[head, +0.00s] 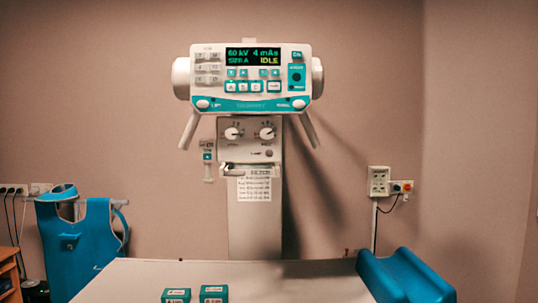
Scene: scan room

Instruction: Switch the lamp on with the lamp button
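A white and teal control head (250,103) hangs in the middle, on a pale column. Its lit screen (253,57) reads 60 kV, 4 mAs, size A, IDLE. Below it is a grey panel (250,146) with two round knobs, one at the left (232,133) and one at the right (267,133). No lit patch from a lamp stands out on the table. Neither gripper is in view.
A pale table (225,280) spans the front, with two small teal boxes at the left (176,296) and right (214,293). A blue bolster (405,277) lies at its right. A blue apron (80,240) hangs at left. Two handles flank the panel. A wall socket (379,181) is at right.

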